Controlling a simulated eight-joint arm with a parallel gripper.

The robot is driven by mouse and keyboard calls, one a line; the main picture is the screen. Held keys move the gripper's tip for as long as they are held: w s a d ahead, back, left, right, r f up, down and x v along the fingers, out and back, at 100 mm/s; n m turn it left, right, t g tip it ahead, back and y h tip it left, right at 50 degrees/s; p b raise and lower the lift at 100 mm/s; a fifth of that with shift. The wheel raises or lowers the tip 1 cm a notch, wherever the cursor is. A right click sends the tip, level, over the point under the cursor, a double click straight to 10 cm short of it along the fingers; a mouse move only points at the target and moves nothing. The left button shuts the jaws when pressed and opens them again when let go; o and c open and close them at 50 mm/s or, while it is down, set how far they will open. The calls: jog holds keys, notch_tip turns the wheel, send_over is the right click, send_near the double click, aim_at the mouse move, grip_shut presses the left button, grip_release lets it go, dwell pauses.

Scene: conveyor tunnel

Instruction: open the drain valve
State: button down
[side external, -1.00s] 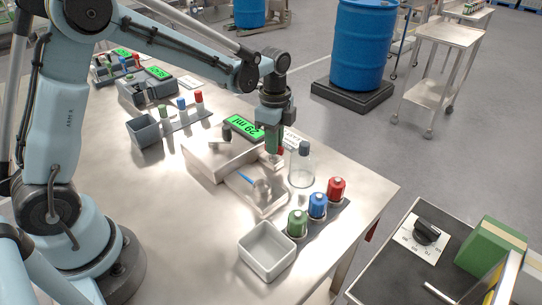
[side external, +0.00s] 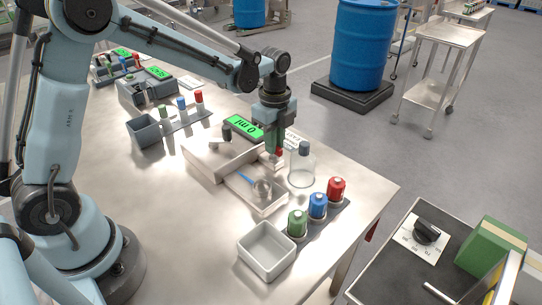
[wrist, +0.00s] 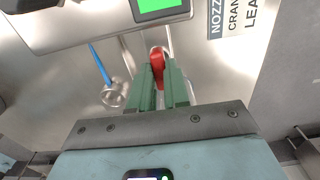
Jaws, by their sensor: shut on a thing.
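A small red valve handle (wrist: 157,60) shows between the green fingers of my gripper (wrist: 161,78) in the wrist view. My gripper is shut on it. In the side view my gripper (side external: 275,150) points down at the front right corner of the metal dispenser (side external: 212,158), with a bit of the red handle (side external: 279,152) showing by the fingertips. The fingers hide most of the handle and what it joins. The dispenser's green display (side external: 244,126) seems to read 0 ml, seen upside down.
A clear bottle with a dark cap (side external: 302,165) stands close to the right of my gripper. Green, blue and red capped containers (side external: 317,206) stand in a row nearer the front. An empty open bin (side external: 267,250) is beside them. A blue stick (wrist: 100,64) leans by the vessel.

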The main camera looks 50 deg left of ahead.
jog(key=c, duration=1.1)
grip_release()
notch_tip(320, 180, up, 12)
jog(key=shift+r, duration=0.1)
jog(key=s+f+n+t, duration=0.3)
jog(key=s+n+t, duration=0.4)
jog(key=s+n, duration=0.7)
jog(key=n, duration=0.3)
jog(key=shift+s+a+n, duration=0.15)
jog(key=shift+a+n, duration=0.25)
